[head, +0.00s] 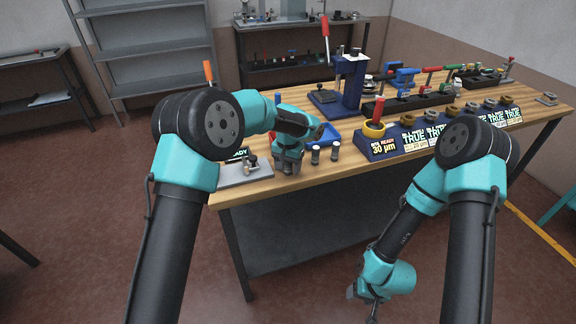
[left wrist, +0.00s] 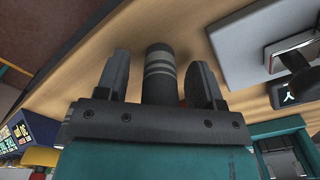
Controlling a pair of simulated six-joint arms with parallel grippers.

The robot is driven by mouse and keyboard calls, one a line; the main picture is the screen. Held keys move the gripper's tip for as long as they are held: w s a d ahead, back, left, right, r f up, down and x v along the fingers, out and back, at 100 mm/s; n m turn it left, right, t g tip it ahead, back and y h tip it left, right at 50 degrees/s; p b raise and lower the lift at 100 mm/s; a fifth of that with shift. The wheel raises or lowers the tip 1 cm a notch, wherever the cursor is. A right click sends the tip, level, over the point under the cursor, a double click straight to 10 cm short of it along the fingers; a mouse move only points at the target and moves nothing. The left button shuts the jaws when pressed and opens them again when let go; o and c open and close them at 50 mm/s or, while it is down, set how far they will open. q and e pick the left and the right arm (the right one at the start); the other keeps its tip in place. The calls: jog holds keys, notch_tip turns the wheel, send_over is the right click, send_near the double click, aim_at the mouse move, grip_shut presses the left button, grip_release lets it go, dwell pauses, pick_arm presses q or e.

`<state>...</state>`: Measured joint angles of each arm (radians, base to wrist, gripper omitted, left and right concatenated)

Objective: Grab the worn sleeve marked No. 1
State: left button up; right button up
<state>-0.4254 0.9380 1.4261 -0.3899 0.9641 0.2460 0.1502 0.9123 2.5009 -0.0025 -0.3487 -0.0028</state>
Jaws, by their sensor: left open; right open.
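My left gripper (head: 288,169) is low over the left front of the wooden bench. In the left wrist view its two open fingers (left wrist: 159,78) stand on either side of a dark grey cylindrical sleeve (left wrist: 159,62) with pale bands. The fingers look apart from it. I cannot read a number on it, and it is hidden in the head view. Two small dark cylinders with pale bands, a nearer one (head: 315,155) and a farther one (head: 335,151), stand just right of the gripper. My right gripper (head: 366,296) is open and empty, hanging below the bench's front edge.
A grey plate (head: 240,173) with a fixture lies left of my left gripper. A blue tray (head: 328,134) is behind. A blue press (head: 350,85) and a labelled blue stand (head: 378,150) with several rings are to the right. The bench top (head: 352,170) is clear along its front.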

pick_arm(q)
jog(key=c, duration=1)
jog(key=shift+r, duration=0.1)
jog(key=shift+r, duration=1.6)
jog(key=shift+s+r, duration=0.15)
jog(key=shift+s, duration=0.15)
jog(key=s, duration=0.5)
jog(key=s+r, duration=0.1)
jog(key=s, duration=0.9)
jog(key=shift+s+r, duration=0.2)
